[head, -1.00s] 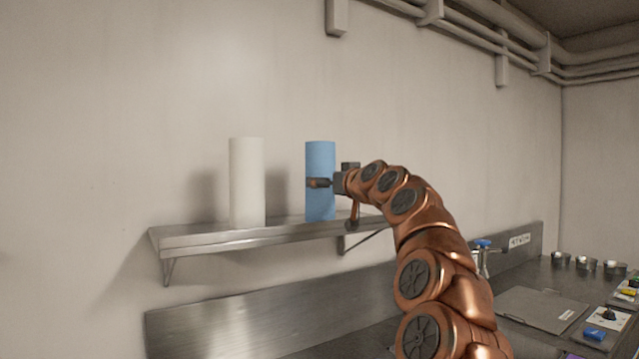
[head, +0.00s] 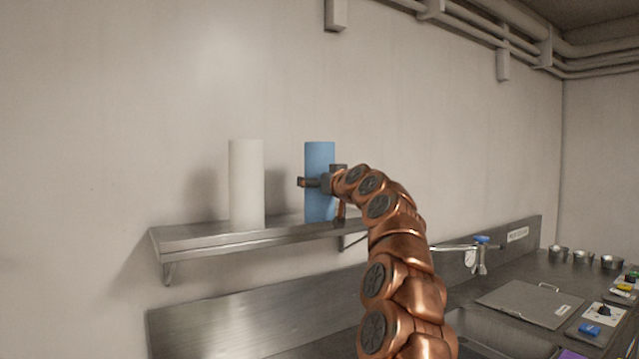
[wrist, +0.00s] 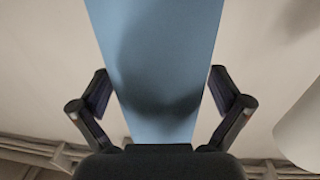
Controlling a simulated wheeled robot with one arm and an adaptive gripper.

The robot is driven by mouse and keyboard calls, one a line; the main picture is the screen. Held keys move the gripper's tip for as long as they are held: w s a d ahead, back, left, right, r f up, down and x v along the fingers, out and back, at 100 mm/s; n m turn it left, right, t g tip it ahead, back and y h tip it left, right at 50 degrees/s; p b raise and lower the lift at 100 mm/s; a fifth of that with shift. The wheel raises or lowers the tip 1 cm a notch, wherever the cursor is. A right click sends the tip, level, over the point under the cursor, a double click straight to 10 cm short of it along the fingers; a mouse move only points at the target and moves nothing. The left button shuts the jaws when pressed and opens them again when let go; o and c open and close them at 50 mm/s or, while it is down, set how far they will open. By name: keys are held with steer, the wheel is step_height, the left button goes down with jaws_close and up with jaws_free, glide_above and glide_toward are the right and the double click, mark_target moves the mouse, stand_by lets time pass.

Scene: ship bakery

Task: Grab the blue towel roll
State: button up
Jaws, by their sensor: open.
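The blue towel roll (head: 320,160) stands upright on the metal wall shelf (head: 215,240), right of a white roll. My gripper (head: 308,182) is at about the middle of its height, reaching in from the right. In the wrist view the blue towel roll (wrist: 155,50) lies between the two open fingers of my gripper (wrist: 158,92), with a narrow gap showing on each side. The far side of the roll is hidden.
A white roll (head: 246,185) stands on the shelf to the left, apart from the blue one; its edge also shows in the wrist view (wrist: 302,130). Below are a tap (head: 478,255), a sink and a counter with several metal cups (head: 584,258).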

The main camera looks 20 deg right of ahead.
mark_target(327, 168)
steer(key=shift+c, duration=0.3)
steer(key=c, duration=1.1)
steer(key=shift+r, duration=0.1)
steer(key=shift+c, duration=0.2)
steer(key=shift+d+r+p, duration=0.1)
steer(key=shift+r+p, duration=0.65)
steer(key=shift+r, duration=0.9)
steer(key=shift+s+f+b, duration=0.1)
steer(key=shift+s+b, duration=0.1)
steer(key=shift+b, duration=0.15)
steer(key=shift+s+d+b, duration=0.1)
steer(key=shift+s+b, duration=0.7)
steer(key=shift+s, duration=0.3)
steer(key=s+d+r+b, duration=0.1)
steer(key=s+b, duration=0.5)
steer(key=s, duration=0.7)
steer(key=shift+d+r, duration=0.35)
steer(key=shift+d, duration=0.15)
